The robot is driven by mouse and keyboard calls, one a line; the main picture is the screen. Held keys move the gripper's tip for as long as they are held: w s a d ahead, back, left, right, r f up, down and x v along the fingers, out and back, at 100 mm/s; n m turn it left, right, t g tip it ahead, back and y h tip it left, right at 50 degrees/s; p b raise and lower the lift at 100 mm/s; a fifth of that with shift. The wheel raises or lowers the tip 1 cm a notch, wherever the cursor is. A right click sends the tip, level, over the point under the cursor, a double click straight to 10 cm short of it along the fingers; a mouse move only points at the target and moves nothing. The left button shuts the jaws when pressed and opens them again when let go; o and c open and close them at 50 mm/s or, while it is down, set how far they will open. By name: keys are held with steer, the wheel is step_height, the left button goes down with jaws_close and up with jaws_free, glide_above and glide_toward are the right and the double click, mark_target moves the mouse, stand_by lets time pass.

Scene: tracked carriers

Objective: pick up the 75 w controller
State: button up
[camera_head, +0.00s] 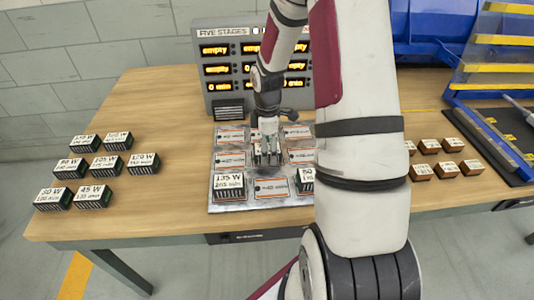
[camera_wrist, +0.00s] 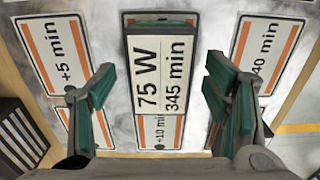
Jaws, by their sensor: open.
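The 75 W controller (camera_wrist: 160,72) is a dark block with a white top label reading "75 W 345 min". In the wrist view it sits on the grey plate, partly covering a "+10 min" label. My gripper (camera_wrist: 160,78) is open, with green-padded fingers to the left and right of the controller, apart from it. In the head view my gripper (camera_head: 267,157) points down over the middle of the labelled plate (camera_head: 258,205), and it largely hides the controller there.
A 135 W controller (camera_head: 229,182) and another partly hidden one (camera_head: 305,180) stand on the plate's front row. Several controllers (camera_head: 104,167) stand at the left of the table. A display board (camera_head: 222,87) rises behind the plate. Small brown blocks (camera_head: 442,146) lie at right.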

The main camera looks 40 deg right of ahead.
steer(key=shift+f, duration=0.45)
steer(key=c, duration=1.5)
